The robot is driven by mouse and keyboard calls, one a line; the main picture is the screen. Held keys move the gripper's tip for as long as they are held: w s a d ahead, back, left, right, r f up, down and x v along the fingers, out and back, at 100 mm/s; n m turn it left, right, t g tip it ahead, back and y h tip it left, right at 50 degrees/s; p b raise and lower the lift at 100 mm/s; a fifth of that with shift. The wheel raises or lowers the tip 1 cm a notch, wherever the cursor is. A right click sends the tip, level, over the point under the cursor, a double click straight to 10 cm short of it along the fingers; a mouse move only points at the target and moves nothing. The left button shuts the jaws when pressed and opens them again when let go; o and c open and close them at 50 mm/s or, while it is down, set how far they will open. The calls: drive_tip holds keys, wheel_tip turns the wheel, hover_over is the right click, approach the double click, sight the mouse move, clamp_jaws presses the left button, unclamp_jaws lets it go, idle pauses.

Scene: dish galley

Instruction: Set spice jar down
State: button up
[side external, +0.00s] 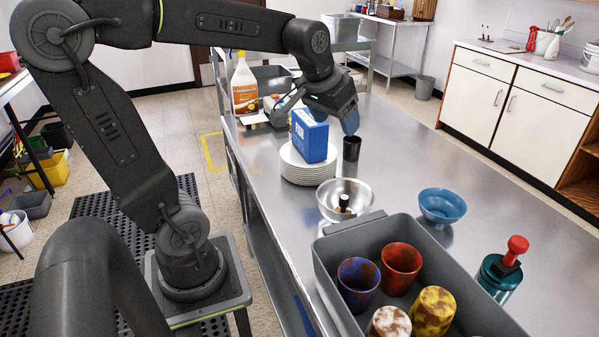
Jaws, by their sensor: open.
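No thing in view is clearly marked as the spice jar. A small dark-topped item (343,203) sits in a steel bowl (361,192) and could be a jar; its lower part is hard to make out. A black cylinder (351,148) stands on the steel counter (420,150), just below the blue finger on the right of my gripper (315,116). My gripper is open, above and behind a blue box (309,136). The box stands on a stack of white plates (307,166) and partly hides the space between the fingers. I see nothing held.
A grey bin (378,217) with several mottled cups stands at the front. A blue bowl (442,204) and a teal jar with a red top (499,276) are to the right. The counter's right side is fairly clear.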

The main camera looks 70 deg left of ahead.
drive_tip(key=s+d+f+m+h, duration=0.1)
drive_tip(key=s+d+f+m, duration=0.2)
drive_tip(key=s+d, duration=0.7)
drive_tip(key=shift+s+d+f+m+t+h, duration=0.3)
drive_tip(key=shift+s+m+t+h, duration=0.15)
drive_tip(key=shift+s, duration=0.4)
